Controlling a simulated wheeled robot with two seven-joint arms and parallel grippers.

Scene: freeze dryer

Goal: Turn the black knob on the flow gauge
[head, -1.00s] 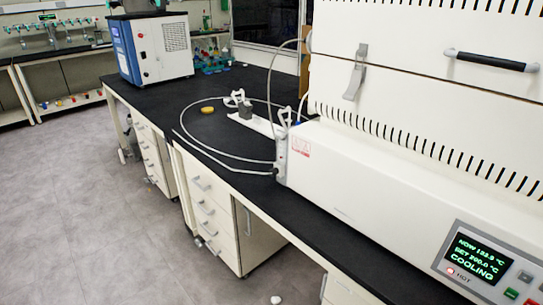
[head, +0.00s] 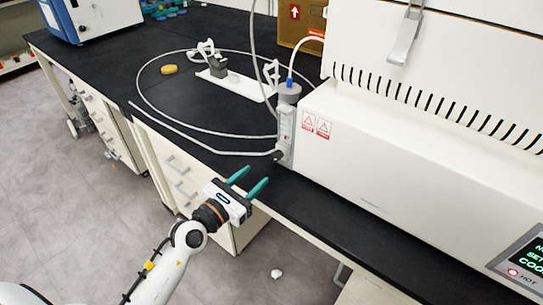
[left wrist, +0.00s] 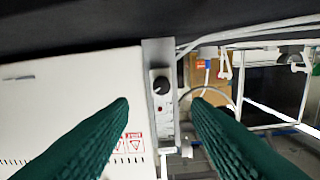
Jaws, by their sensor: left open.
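The flow gauge (head: 286,128) is a narrow upright light-grey unit at the left end of the white machine, with a blue-grey cap on top. Its black knob (head: 278,156) is low on the front, small and dark in the head view. In the left wrist view the black knob (left wrist: 161,85) is round and clear, on the grey gauge panel (left wrist: 161,130). My left gripper (head: 256,176) has two green fingers, open and empty, just in front of and below the knob, apart from it. In the left wrist view its fingers (left wrist: 161,104) spread either side of the gauge. My right gripper is out of view.
The white machine (head: 400,160) fills the right. A thin grey hose (head: 200,147) loops over the black bench (head: 110,75). A white plate with clamps (head: 240,85) and a yellow item (head: 169,70) lie behind. White drawers (head: 185,175) stand below the bench.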

